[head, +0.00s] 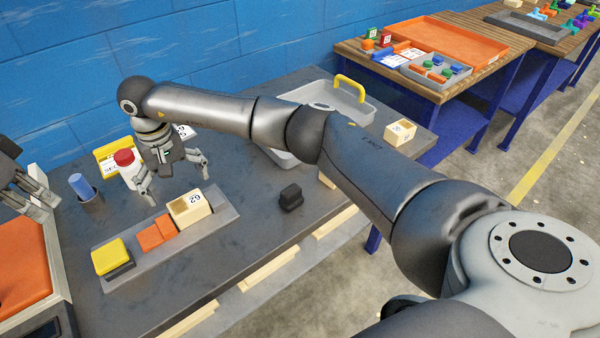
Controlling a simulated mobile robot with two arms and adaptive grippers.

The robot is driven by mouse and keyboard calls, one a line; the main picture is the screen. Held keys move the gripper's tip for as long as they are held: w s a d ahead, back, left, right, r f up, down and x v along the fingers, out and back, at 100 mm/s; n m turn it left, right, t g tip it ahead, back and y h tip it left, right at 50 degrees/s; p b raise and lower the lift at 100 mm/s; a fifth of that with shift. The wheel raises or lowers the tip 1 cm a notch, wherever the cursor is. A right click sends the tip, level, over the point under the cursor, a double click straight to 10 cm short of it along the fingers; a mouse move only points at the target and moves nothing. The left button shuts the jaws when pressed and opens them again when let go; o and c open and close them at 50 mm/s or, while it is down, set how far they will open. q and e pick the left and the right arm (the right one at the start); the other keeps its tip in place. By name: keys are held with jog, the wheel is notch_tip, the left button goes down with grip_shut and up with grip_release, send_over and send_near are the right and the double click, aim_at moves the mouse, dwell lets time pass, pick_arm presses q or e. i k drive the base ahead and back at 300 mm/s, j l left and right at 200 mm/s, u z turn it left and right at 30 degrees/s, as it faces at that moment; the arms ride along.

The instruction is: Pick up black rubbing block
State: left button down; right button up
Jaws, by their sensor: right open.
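The black rubbing block (290,197) is a small dark block on the dark grey table, right of the grey tray. My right gripper (176,187) hangs over the table to the left of the block, clear of it. Its fingers are spread, with nothing between them, above the back edge of the tray. My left gripper (47,203) is at the left edge of the view, far from the block. Part of it is cut off, and its opening is unclear.
The grey tray (218,222) holds a yellow-topped block (111,257), orange blocks (156,233) and a numbered wooden block (190,208). A red-capped white bottle (128,170) and a blue cylinder in a dark cup (89,198) stand behind. A light grey bin (362,111) is further back.

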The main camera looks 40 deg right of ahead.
aim_at(291, 197)
jog(key=k, duration=1)
